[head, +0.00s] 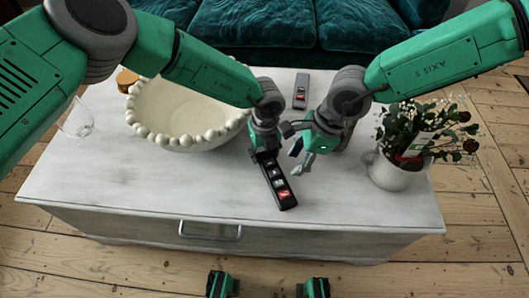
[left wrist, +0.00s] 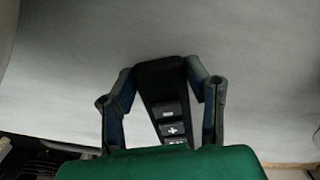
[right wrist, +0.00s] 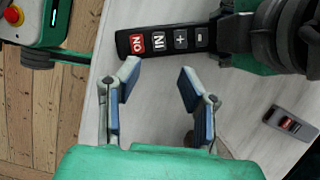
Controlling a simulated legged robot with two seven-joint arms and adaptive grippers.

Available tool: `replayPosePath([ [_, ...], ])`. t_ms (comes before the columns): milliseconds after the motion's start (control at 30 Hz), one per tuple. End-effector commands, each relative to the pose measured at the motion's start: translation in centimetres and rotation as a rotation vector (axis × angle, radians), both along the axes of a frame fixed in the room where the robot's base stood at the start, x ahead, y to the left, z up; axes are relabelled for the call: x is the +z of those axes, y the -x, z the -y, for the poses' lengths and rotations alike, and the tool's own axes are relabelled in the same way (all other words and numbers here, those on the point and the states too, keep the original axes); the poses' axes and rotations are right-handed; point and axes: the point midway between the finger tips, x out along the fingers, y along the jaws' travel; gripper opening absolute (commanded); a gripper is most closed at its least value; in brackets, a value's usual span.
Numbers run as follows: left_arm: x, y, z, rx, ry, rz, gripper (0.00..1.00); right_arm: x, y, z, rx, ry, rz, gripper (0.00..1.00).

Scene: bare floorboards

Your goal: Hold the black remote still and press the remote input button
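The black remote (head: 276,183) lies on the white chest, slanting toward its front edge. In the right wrist view the black remote (right wrist: 150,43) shows a red ON button (right wrist: 137,43), an IN button (right wrist: 159,41), plus and minus. My left gripper (head: 262,153) is at the remote's far end. In the left wrist view its fingers (left wrist: 162,72) sit on both sides of the black remote (left wrist: 160,80), apparently touching it. My right gripper (head: 301,158) is right of the remote, above the chest. In the right wrist view it is open and empty (right wrist: 159,72), its tips just short of the remote.
A second, grey remote (head: 301,91) with a red button lies farther back. A beaded cream bowl (head: 185,112) stands left, a glass (head: 77,123) beyond it. A plant in a white pot (head: 397,171) stands right. The chest's front left top (head: 130,190) is clear.

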Motion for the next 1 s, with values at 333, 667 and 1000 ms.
replayPosePath([
  [333, -0.01, 0.0, -0.05, 0.0, 0.0, 0.0, 0.1, 0.0, 0.0, -0.05, 0.0, 0.001, 0.0, 0.34],
  [667, 0.0, 0.0, 0.0, 0.0, 0.0, 0.0, 0.1, 0.0, 0.0, -0.01, 0.0, 0.0, 0.0, 0.0],
  [1000, 0.01, 0.0, 0.0, 0.0, 0.0, 0.0, 0.1, 0.0, 0.0, -0.01, 0.0, 0.0, 0.0, 0.0],
])
